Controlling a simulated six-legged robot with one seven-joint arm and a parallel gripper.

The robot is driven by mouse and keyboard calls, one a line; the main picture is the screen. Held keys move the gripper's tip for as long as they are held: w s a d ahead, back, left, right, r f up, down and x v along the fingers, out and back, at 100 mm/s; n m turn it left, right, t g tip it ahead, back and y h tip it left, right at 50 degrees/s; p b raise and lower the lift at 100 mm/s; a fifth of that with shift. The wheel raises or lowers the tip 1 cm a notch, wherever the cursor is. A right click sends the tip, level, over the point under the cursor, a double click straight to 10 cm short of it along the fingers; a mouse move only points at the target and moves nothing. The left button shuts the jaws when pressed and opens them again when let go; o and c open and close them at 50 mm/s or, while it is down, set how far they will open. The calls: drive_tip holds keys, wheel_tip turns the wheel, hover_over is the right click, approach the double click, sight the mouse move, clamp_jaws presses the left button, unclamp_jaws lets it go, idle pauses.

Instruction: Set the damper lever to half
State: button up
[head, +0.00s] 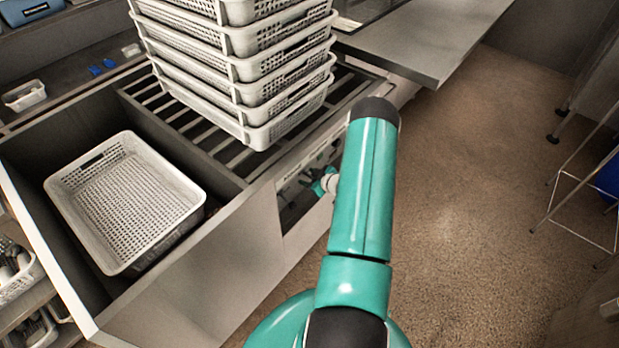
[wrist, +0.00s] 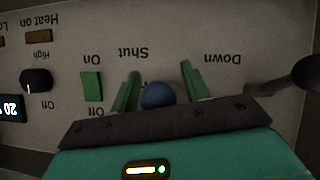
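In the wrist view a blue ball knob (wrist: 157,95) sits on the control panel, by the upside-down word "Shut". I take it for the damper lever's knob; its shaft is hidden. In the head view my gripper (head: 319,187) is a small teal shape against the front panel (head: 300,200), partly hidden behind my arm. The knob cannot be made out there.
Right of the knob, by "Down", a dark lever (wrist: 290,79) sticks out. To the left are a green switch (wrist: 91,86) and a black dial (wrist: 36,80). A basket stack (head: 250,85) stands above the panel; another basket (head: 125,200) lies in the bay.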

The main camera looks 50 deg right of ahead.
drive_tip(key=v, duration=1.3)
drive_tip(key=shift+s+r, duration=0.2)
drive_tip(key=shift+s, duration=0.15)
drive_tip(key=shift+s, duration=0.1)
